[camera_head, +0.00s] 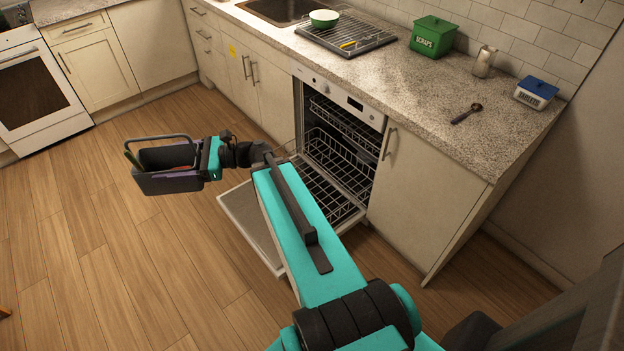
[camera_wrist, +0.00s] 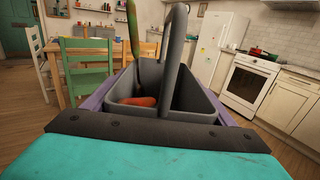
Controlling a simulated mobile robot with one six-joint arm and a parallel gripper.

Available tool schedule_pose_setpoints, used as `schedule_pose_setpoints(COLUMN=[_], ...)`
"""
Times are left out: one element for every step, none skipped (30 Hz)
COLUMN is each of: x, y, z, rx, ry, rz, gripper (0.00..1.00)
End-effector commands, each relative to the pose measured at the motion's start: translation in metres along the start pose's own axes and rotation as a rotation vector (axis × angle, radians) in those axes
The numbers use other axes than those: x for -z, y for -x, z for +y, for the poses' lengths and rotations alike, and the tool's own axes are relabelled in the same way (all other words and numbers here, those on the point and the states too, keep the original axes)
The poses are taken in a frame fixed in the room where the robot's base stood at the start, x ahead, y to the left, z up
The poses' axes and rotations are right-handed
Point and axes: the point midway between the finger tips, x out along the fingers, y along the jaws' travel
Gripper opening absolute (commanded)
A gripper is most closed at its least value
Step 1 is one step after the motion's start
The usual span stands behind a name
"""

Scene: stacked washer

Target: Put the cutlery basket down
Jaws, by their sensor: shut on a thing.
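The cutlery basket (camera_head: 163,157) is dark grey with a tall loop handle. It is held in the air over the wooden floor, left of the open dishwasher. My gripper (camera_head: 178,181) is shut on it, with purple fingers along its sides. In the wrist view the basket (camera_wrist: 146,76) fills the middle, between the purple fingers of my gripper (camera_wrist: 163,110). The basket looks roughly upright. A green item (camera_wrist: 132,25) and an orange-red item (camera_wrist: 138,101) are inside it. The basket's underside is hidden.
The dishwasher door (camera_head: 247,222) is folded down and its lower rack (camera_head: 325,190) shows. The granite counter (camera_head: 400,95) holds a drying rack (camera_head: 345,38), a green scraps bin (camera_head: 432,37), a spoon (camera_head: 467,113) and a tablets box (camera_head: 535,92). Its middle is clear.

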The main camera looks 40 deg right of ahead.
Motion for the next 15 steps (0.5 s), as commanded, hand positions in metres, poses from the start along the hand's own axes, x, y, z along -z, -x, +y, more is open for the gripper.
schedule_pose_setpoints(x=[-0.0006, -0.0005, -0.0006, -0.0006, -0.0006, -0.0006, -0.0005, -0.0005, -0.0002, 0.0003, 0.001, 0.0025, 0.0039, 0.0056, 0.0084], y=[-0.002, -0.0032, -0.0048, -0.0059, -0.007, -0.0083, -0.0092, -0.01, -0.0108, -0.0112, -0.0114, -0.0113, -0.0109, -0.0102, -0.0088], z=[0.0016, 0.0024, 0.0036, 0.0046, 0.0054, 0.0063, 0.007, 0.0076, 0.0082, 0.0085, 0.0086, 0.0083, 0.0079, 0.0071, 0.0057], rx=[-0.004, -0.006, -0.009, -0.011, -0.013, -0.015, -0.017, -0.018, -0.019, -0.02, -0.02, -0.019, -0.018, -0.016, -0.012], ry=[0.0, 0.0, 0.0, 0.0, 0.0, 0.0, 0.0, 0.0, 0.0, 0.0, 0.0, 0.0, 0.0, 0.0, 0.0], rz=[-0.001, -0.001, -0.001, -0.001, -0.001, -0.001, -0.001, -0.001, -0.001, -0.001, -0.001, -0.001, -0.001, -0.002, -0.002], gripper=[0.52, 0.52, 0.52, 0.52, 0.52, 0.52, 0.52, 0.52, 0.52, 0.52, 0.52, 0.52, 0.52, 0.52, 0.52])
